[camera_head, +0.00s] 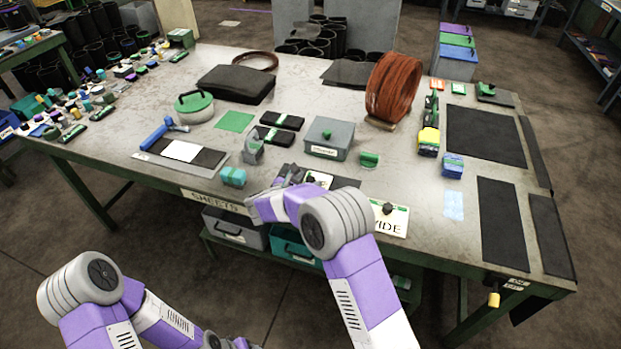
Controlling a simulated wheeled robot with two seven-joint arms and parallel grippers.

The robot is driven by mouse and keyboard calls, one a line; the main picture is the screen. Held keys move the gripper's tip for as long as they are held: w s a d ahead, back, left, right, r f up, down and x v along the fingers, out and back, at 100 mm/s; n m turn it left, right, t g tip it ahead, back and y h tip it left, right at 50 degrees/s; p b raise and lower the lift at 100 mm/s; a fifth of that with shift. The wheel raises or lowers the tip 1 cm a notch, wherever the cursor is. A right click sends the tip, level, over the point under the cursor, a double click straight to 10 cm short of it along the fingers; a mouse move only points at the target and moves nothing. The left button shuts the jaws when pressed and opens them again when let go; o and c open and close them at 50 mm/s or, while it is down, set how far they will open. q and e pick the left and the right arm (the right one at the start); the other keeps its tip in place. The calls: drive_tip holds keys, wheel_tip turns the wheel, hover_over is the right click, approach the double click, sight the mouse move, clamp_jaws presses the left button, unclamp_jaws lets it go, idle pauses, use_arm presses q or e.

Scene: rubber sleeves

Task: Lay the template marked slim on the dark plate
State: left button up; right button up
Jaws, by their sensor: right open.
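My right gripper (287,177) is open, low over the front middle of the bench, partly hidden by its own wrist. A dark flat plate (344,183) lies by it, mostly covered by my arm. A white template (319,179) with a green strip and dark knob lies at the gripper's right; its lettering is mostly hidden. A second white template (391,219), with lettering ending in "IDE", lies right of my forearm. No marking "slim" is readable. Of my left arm, only links show at the lower left; its fingers are not in view.
A grey lidded box (330,138) and a green piece (369,159) stand behind the gripper. A teal block (233,177) is to its left. A reddish-brown coil (394,87) stands at the back. Dark sheets (484,134) cover the right side.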

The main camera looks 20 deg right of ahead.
drive_tip(key=p+v, duration=0.1)
drive_tip(key=v, duration=0.8)
drive_tip(key=shift+s+p, duration=0.1)
drive_tip(key=shift+p, duration=0.2)
